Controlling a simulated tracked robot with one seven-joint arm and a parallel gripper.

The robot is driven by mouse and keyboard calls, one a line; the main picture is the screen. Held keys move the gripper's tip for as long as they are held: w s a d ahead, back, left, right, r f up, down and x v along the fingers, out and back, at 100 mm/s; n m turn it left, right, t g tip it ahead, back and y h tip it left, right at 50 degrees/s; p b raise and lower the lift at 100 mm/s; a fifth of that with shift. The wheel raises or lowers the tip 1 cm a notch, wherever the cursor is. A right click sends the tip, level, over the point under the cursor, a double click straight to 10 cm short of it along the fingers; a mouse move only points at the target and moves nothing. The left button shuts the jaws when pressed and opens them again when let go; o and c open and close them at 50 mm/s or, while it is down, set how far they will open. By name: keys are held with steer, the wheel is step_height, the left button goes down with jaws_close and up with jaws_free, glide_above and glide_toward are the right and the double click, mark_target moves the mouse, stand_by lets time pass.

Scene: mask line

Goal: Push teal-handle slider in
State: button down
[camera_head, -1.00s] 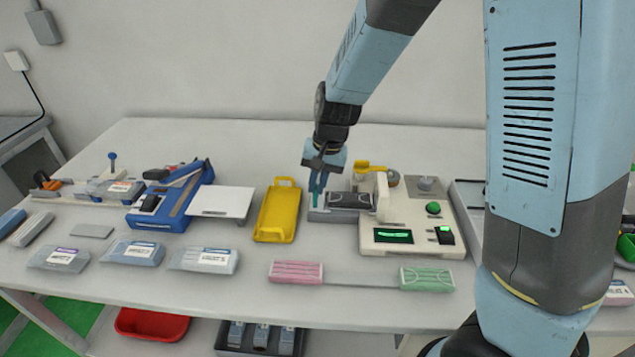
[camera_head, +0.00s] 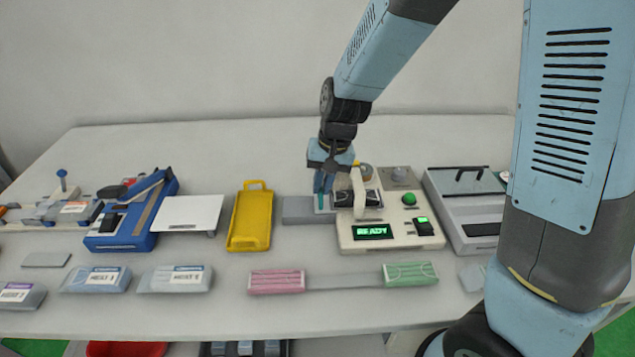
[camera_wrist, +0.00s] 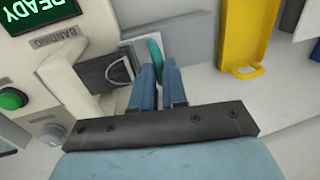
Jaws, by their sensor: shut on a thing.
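The teal handle (camera_head: 322,200) of the slider stands upright at the left side of the cream banding machine (camera_head: 395,241). It also shows in the wrist view (camera_wrist: 155,55). My gripper (camera_head: 323,186) is shut on it from above; in the wrist view its blue fingers (camera_wrist: 157,85) close around the handle. A dark block (camera_head: 369,200) lies on the slider, inside the machine's bay and partly behind its cream upright. It also shows in the wrist view (camera_wrist: 105,80). The grey rail (camera_head: 298,211) lies bare left of the handle.
The machine's display (camera_head: 374,231) reads READY, with a green button (camera_head: 409,199) to its right. A yellow tray (camera_head: 251,218) stands left of the rail. Pink (camera_head: 277,281) and green (camera_head: 410,274) mask packs lie in front. A grey-white device (camera_head: 465,205) stands close on the right.

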steer(key=c, duration=1.2)
jaws_free()
steer(key=shift+d, duration=0.3)
steer(key=shift+o, duration=0.2)
step_height(320, 180, up, 14)
steer(key=d, duration=0.2)
steer(key=shift+w+d+f, duration=0.15)
steer(key=shift+d+f, duration=0.1)
steer(key=shift+d, duration=0.05)
steer(key=s+d+r+t, duration=0.2)
steer(key=s+d+r, duration=0.1)
steer(key=d, duration=0.4)
steer(key=s+d+r+m+t+h, duration=0.1)
steer(key=s+d+r+t, duration=0.1)
steer(key=s+d, duration=0.4)
steer(key=s+d+r+t+h, duration=0.1)
steer(key=s+d+r, duration=0.3)
steer(key=d, duration=0.6)
steer(key=shift+s+d+r+t, duration=0.15)
steer(key=shift+s+r+t, duration=0.25)
steer(key=shift+s, duration=0.05)
